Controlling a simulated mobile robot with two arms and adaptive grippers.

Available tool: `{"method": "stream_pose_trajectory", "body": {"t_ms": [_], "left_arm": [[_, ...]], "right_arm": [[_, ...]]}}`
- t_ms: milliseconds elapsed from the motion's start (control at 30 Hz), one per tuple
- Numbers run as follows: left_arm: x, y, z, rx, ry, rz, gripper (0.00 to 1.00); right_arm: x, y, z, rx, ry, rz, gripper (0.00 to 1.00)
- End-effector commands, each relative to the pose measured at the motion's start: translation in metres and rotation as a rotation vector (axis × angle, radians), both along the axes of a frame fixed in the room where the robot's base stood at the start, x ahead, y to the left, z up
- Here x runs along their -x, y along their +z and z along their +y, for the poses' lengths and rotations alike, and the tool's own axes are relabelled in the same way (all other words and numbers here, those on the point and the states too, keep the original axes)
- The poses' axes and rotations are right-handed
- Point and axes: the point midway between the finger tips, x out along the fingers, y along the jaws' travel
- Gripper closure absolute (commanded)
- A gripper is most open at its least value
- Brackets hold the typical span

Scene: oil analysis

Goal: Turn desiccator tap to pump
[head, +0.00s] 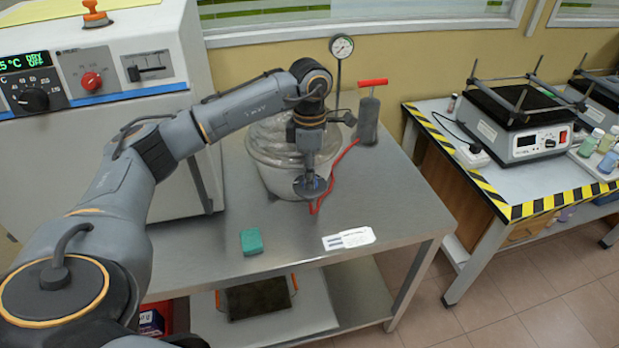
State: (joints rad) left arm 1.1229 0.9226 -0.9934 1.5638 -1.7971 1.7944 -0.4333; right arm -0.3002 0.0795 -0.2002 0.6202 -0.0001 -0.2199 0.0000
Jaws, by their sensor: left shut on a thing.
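The glass desiccator (270,150), a pale round vessel with a clear lid, stands on the steel table behind my left arm. My left gripper (311,186) points down at the front right of the vessel and is shut on the desiccator tap, which is mostly hidden behind the gripper. The tap's setting cannot be read. A red hose (346,155) runs from beside my gripper up to the hand pump (369,120), a grey cylinder with a red handle. A round pressure gauge (342,46) stands on a stem behind the vessel. My right gripper is not in view.
The steel table (400,215) has free room at its front and right. A green block (251,242) and a white label card (348,239) lie on it. An oven with a control panel (95,75) stands at left.

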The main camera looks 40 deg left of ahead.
Motion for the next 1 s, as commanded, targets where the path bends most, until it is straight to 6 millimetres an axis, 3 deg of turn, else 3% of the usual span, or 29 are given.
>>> {"method": "stream_pose_trajectory", "body": {"t_ms": [500,1000], "left_arm": [[-0.001,0.000,0.000,0.000,-0.372,-0.003,1.00],[-0.001,0.001,-0.001,0.000,-0.464,-0.003,1.00]], "right_arm": [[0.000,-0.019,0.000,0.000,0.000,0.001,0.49],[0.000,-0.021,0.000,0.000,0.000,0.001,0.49]]}}
